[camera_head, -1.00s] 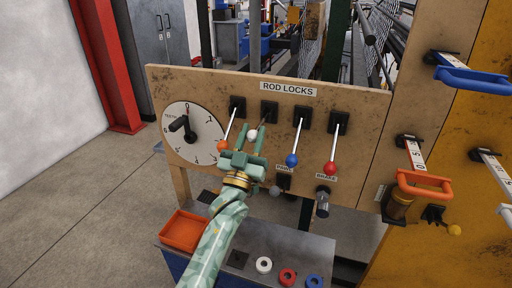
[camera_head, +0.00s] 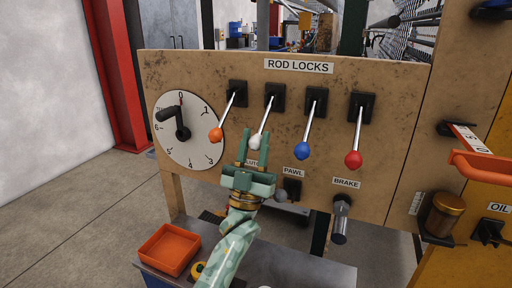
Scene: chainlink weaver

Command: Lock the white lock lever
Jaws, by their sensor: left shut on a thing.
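The white lock lever (camera_head: 255,142) is second from the left in the row under the "ROD LOCKS" label (camera_head: 298,66). Its thin rod slants down and slightly left from a black mount (camera_head: 275,96), much like the rods beside it. My left gripper (camera_head: 255,146) has come up from below, with its two fingers on either side of the white knob. It is shut on the knob, and the fingers partly hide it. My right gripper is not in view.
The orange lever (camera_head: 216,134) is close on the left; the blue lever (camera_head: 302,150) and red lever (camera_head: 353,158) are on the right. A dial (camera_head: 190,146) is at far left. The pawl knob (camera_head: 281,196) is just below right of my gripper. An orange tray (camera_head: 168,249) sits below.

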